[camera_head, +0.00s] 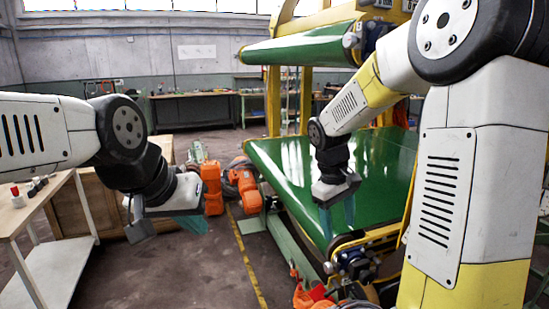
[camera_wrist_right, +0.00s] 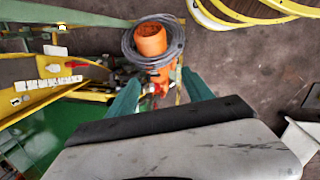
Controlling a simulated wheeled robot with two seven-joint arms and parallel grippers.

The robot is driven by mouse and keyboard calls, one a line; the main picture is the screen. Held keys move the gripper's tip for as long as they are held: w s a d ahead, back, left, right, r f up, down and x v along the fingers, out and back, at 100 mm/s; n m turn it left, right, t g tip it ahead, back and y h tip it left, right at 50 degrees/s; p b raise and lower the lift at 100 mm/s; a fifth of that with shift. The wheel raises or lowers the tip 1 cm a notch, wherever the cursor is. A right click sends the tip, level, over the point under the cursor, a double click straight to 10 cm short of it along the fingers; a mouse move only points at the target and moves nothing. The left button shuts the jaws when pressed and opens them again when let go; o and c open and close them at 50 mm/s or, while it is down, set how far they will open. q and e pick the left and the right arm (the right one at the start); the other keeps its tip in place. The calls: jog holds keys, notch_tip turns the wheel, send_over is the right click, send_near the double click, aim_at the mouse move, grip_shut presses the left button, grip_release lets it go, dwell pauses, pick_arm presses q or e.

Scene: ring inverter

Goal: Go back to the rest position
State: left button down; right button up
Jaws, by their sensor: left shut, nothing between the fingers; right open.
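My left gripper (camera_head: 193,224) hangs in the left half of the head view, with its teal fingers pointing down right of the wooden table. It is shut and holds nothing. My right gripper (camera_head: 338,214) is in front of the green conveyor belt (camera_head: 385,160), fingers down. In the right wrist view its two teal fingers (camera_wrist_right: 162,94) stand apart with nothing held. Beyond them is an orange post (camera_wrist_right: 150,40) with a grey coiled cable (camera_wrist_right: 128,50) around it. The post is apart from the fingers as far as I can see.
A wooden table (camera_head: 75,185) with small items stands at the left. Orange machine parts (camera_head: 212,188) are on the floor between it and the conveyor. An upper green roller belt (camera_head: 300,48) hangs in a yellow frame (camera_head: 273,100). Open floor (camera_head: 190,275) lies in front.

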jog(key=s+a+r+m+t+y, duration=0.1)
jog(key=s+r+m+t+y, duration=0.1)
jog(key=s+r, duration=0.3)
jog(key=s+a+r+m+t+y, duration=0.1)
jog(key=s+r+m+t, duration=0.3)
jog(key=s, duration=0.6)
jog(key=shift+s+r+y, duration=0.2)
jog(key=shift+r+y, duration=0.5)
jog(key=shift+r, duration=0.1)
pick_arm(q)
jog(key=shift+d, duration=0.1)
